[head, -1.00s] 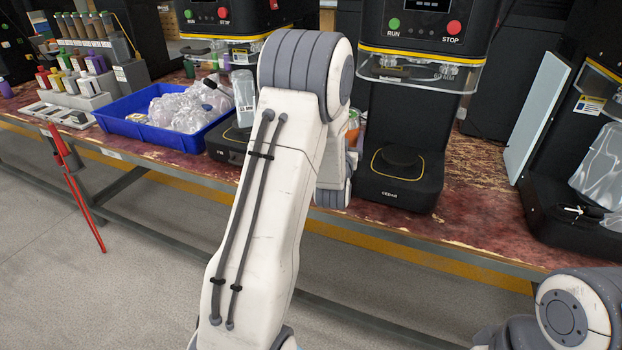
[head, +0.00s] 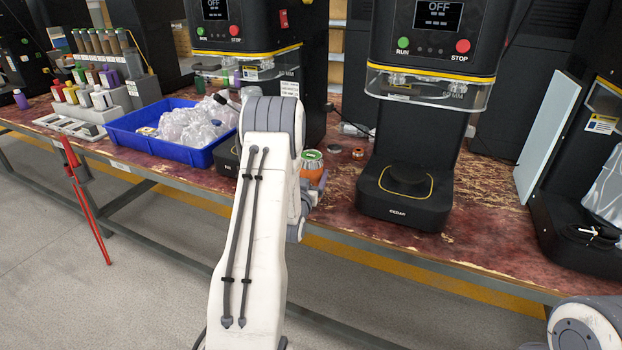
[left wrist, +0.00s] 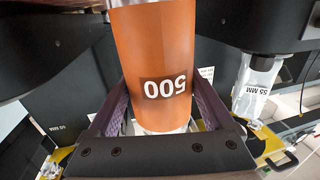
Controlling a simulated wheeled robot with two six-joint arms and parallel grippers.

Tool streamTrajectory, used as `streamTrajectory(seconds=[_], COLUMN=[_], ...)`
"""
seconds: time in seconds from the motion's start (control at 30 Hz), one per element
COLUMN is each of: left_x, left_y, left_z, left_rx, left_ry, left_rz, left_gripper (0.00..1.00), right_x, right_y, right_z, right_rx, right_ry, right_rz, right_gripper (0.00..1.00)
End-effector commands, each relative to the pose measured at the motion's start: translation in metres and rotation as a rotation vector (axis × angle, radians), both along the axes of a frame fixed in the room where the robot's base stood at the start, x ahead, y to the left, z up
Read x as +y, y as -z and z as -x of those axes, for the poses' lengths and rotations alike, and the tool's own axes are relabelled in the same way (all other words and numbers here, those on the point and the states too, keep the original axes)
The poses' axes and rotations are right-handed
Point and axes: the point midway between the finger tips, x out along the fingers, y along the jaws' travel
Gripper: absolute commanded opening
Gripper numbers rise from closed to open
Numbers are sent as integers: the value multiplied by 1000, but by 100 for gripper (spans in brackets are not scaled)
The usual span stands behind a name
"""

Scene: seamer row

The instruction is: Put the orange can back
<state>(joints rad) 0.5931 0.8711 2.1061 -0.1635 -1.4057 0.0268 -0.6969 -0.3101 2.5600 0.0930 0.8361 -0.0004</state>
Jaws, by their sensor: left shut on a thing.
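The orange can (left wrist: 165,50) fills the middle of the left wrist view, with an upside-down "500" label. My left gripper (left wrist: 160,75) is shut on it, one purple-padded finger on each side. In the head view an orange can with a green-rimmed top (head: 312,172) shows just right of my left wrist, over the worktable (head: 460,225). My left fingers are hidden there behind my own arm, and I cannot tell whether this can touches the table. My right gripper is out of view.
A black seamer (head: 400,200) stands right of the can, its round base plate empty. Another seamer (head: 240,40) stands behind my left arm. A blue bin (head: 165,150) of clear bags is to the left. Small round pieces (head: 358,153) lie between the seamers. Table front right is clear.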

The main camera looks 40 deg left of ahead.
Motion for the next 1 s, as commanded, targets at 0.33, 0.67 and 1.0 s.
streamTrajectory(seconds=[0.33, 0.67, 1.0], left_x=[0, 0, -7], left_y=[7, 12, 11], left_z=[-1, 0, 16], left_rx=[-8, -2, 0], left_ry=[0, 0, -2], left_rz=[-5, -1, 1], left_gripper=[0, 100, 100], right_x=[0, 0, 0], right_y=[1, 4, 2], right_z=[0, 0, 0], right_rx=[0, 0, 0], right_ry=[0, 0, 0], right_rz=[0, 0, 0], right_gripper=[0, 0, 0])
